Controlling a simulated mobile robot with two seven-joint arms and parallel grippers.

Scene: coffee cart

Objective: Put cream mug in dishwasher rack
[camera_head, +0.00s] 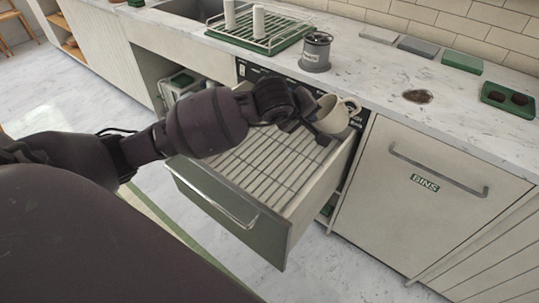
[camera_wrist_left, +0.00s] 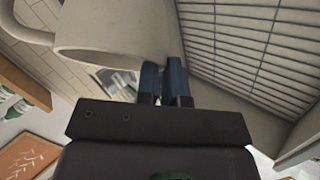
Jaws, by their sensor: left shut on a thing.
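The cream mug (camera_head: 333,115) is held above the back right part of the open dishwasher drawer, with its handle toward the right in the head view. My left gripper (camera_head: 318,126) is shut on the mug's wall. In the left wrist view the mug (camera_wrist_left: 105,40) fills the upper left, and the blue fingertips of my left gripper (camera_wrist_left: 165,82) meet its edge. The dishwasher rack (camera_head: 262,160) is pulled out, and its visible wire floor is empty. The rack also shows in the left wrist view (camera_wrist_left: 250,55). My right gripper is not in view.
The counter (camera_head: 380,85) runs behind the drawer. A grey canister (camera_head: 316,52) stands on it, near a green draining rack (camera_head: 262,38) with white cups. The bins door (camera_head: 425,190) is closed, right of the drawer. The drawer front (camera_head: 225,210) stands out over the floor.

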